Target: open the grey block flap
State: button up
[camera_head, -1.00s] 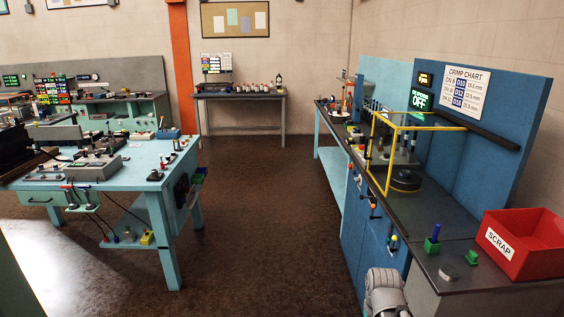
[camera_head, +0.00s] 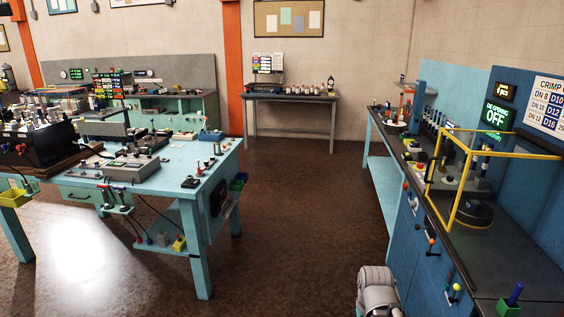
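A low grey block (camera_head: 132,167) sits on the light-blue table (camera_head: 200,187) at the left. It is the likeliest match for the task's grey block, but I cannot make out a flap on it or whether one is open or shut. A grey rounded link of my arm (camera_head: 377,292) shows at the bottom, right of centre, far from that table. My gripper is not visible.
Brown floor (camera_head: 290,215) lies clear between the light-blue table and the blue bench (camera_head: 415,250) at right. The bench carries a yellow frame (camera_head: 510,152). A small table (camera_head: 292,97) stands at the back wall. A yellow bin (camera_head: 15,197) hangs at far left.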

aim_at(229, 203)
jog(key=u, duration=0.4)
jog(key=i, duration=1.3)
jog(key=u, duration=0.45)
jog(key=k, duration=0.65)
jog(key=z, duration=0.55)
jog(key=i, duration=1.5)
jog(key=u, duration=0.3)
